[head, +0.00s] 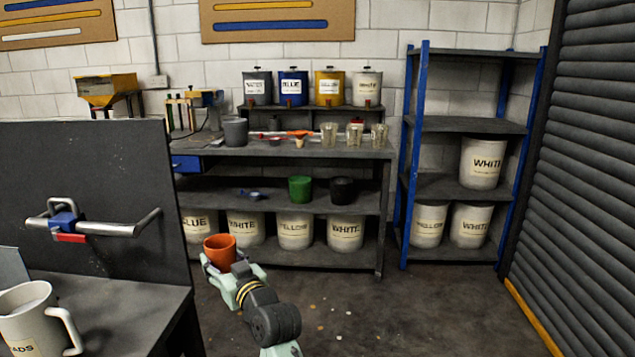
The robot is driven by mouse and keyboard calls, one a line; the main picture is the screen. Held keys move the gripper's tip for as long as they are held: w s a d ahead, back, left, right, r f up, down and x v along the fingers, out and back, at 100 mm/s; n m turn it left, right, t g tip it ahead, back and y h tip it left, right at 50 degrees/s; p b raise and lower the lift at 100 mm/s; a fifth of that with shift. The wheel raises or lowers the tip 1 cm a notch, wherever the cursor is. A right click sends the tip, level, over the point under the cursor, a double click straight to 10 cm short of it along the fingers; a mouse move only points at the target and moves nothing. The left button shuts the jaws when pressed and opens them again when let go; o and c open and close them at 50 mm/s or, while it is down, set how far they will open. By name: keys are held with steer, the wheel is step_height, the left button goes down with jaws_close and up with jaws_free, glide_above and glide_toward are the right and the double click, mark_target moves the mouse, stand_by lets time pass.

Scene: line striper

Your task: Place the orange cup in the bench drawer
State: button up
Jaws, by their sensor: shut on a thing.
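The orange cup (219,250) is upright in my gripper (222,268), in the lower middle left of the head view. The fingers are shut on the cup, and it is held in the air in front of the bench's lower shelves. The bench (330,152) stands against the back wall. A blue drawer front (186,163) shows at the bench's left end, just under its top. The drawer seems to stick out a little, but I cannot tell how far. Its inside is mostly hidden, and the dark panel at left stands close to it.
A dark workstation panel (90,170) with a metal handle rises at left, with a white mug (30,318) on its ledge. A dark grey cup (236,132) stands on the bench top near the drawer. Green (300,189) and black (342,190) cups stand below. Floor at right is clear.

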steer(key=w+d+f+m+t+h, duration=0.15)
steer(key=d+f, duration=0.25)
steer(key=f, duration=0.4)
steer(key=d+f+m+t+h, duration=0.1)
steer(key=d+f+m+h, duration=0.15)
steer(key=d+f, duration=0.4)
steer(key=w+d+f+m+t+h, duration=0.1)
steer(key=d+f+h, duration=0.15)
steer(key=f, duration=0.75)
steer(key=s+d+f+h+b, duration=0.1)
steer(key=s+d+f, duration=0.1)
steer(key=s+f, duration=0.2)
steer(key=s+d+f+m+h+b, duration=0.1)
steer(key=s+d+f+h, duration=0.1)
steer(key=f, duration=0.9)
steer(key=s+d+f+m+h+b, duration=0.1)
steer(key=s+d+f, duration=0.3)
steer(key=s+f, duration=0.2)
steer(key=shift+s+d+f+b, duration=0.2)
steer(key=shift+f+b, duration=0.2)
steer(key=shift+f, duration=0.35)
